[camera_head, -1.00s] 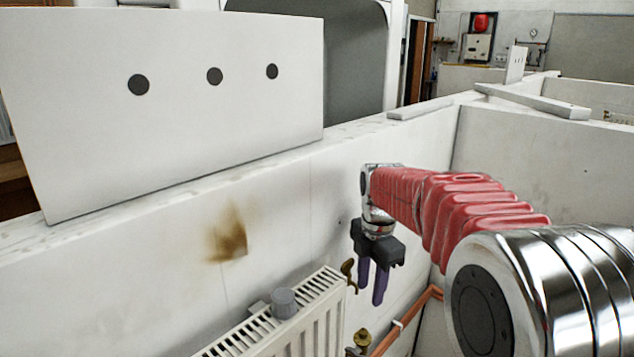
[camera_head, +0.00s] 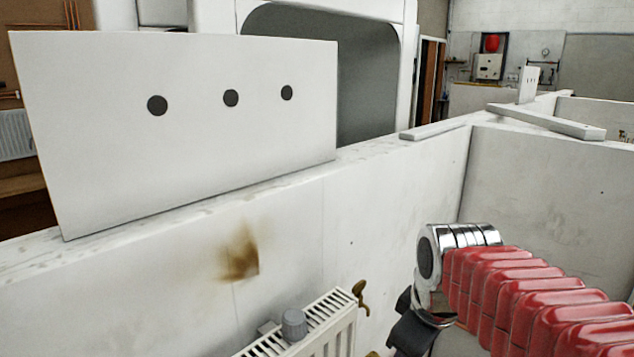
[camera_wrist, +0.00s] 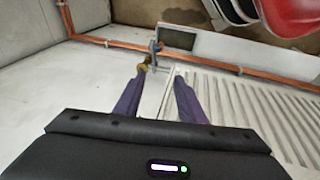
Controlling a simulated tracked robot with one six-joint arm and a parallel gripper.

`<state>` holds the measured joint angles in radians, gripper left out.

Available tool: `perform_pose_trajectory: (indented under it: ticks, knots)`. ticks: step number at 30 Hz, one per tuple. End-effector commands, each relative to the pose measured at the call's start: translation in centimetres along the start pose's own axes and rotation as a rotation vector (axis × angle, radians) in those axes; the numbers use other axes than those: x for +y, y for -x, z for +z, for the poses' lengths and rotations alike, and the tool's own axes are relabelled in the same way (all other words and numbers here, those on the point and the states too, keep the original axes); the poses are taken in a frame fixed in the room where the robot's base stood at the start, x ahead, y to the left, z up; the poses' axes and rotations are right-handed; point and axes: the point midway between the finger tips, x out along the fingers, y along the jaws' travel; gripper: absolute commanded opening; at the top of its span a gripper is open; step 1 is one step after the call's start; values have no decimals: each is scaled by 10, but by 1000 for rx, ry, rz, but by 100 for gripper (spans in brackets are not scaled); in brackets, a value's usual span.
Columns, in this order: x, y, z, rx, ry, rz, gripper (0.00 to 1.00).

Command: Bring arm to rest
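My arm, with its red ribbed sleeve and chrome joints, is at the lower right of the head view. My gripper shows only in part there, as a dark body at the bottom edge with its fingers out of frame. In the wrist view my gripper (camera_wrist: 155,98) has two purple fingers standing apart with a clear gap and nothing between them. The fingers point toward the foot of the wall, and the right finger overlaps the white radiator (camera_wrist: 245,105) in the picture. The radiator (camera_head: 322,325) also shows in the head view, left of the arm.
A grey cap (camera_head: 294,324) sits on the radiator, with a brass valve (camera_head: 360,294) at its right end. Copper pipe (camera_wrist: 200,61) runs along the wall in the wrist view. A white panel with three dark holes (camera_head: 190,165) stands on the partition wall (camera_head: 330,220). A brown scorch marks the wall.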

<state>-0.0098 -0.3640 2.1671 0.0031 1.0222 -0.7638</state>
Motion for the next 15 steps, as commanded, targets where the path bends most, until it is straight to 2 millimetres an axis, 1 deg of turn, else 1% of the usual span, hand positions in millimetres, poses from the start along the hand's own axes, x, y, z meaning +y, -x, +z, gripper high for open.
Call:
perform_pose_trajectory:
  ticks: [1, 7, 15]
  knots:
    - [-7, 3, 8, 12, -60, 12, 36]
    - [-29, 8, 33, 62, -320, 46, 36]
    - [-58, 6, 65, 137, -650, 71, 36]
